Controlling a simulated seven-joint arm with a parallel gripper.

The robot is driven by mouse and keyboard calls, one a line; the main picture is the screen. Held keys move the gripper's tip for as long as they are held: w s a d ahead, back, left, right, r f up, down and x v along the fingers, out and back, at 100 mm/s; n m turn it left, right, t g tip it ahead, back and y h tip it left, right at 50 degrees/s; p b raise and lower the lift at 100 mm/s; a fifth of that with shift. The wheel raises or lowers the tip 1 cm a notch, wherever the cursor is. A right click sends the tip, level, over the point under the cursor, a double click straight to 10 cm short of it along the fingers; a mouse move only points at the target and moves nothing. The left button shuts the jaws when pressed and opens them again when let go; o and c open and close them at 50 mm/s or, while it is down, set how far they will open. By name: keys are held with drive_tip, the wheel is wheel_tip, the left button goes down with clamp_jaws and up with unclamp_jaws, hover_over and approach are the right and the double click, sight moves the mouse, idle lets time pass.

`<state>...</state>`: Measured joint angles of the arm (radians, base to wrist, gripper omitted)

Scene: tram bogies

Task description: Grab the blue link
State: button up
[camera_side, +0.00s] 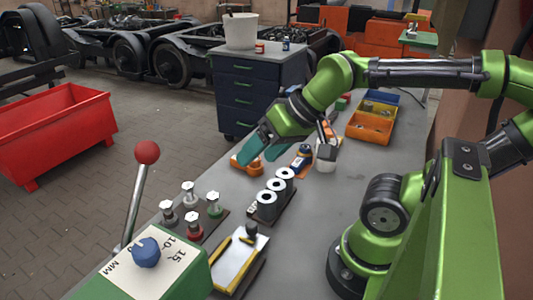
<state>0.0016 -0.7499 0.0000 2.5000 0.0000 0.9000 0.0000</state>
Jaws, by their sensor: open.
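My gripper (258,154) is in the middle of the view, above the grey bench. Its two teal fingers point down to the left and stand apart, with nothing seen held between them. An orange piece (246,166) lies on the bench just below the fingertips, partly covered by them. I cannot make out a blue link for certain; it may be hidden behind the fingers or too small to tell.

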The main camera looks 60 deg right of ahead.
drive_tip(key=w+d+f+m+g+h, duration=0.1)
drive_tip(key=w+d+m, duration=0.2)
drive_tip(key=d, duration=0.2)
drive_tip(key=w+d+f+m+g, duration=0.1)
drive_tip(key=w+d+m, duration=0.1)
drive_tip(key=d+m, duration=0.15)
drive_tip(key=m+g+h, duration=0.1)
drive_tip(key=m+g, duration=0.4)
drive_tip(key=m, duration=2.8)
hover_over(305, 146)
drive_tip(key=s, duration=0.1)
drive_tip(key=shift+n, duration=0.25)
wheel_tip(305, 146, down, 12)
drive_tip(key=shift+a+f, duration=0.15)
drive_tip(key=shift+f, duration=0.05)
drive_tip(key=shift+w+f, duration=0.2)
drive_tip(key=shift+f, duration=1.4)
drive_tip(key=shift+w+f, duration=0.15)
drive_tip(key=shift+f, duration=1.4)
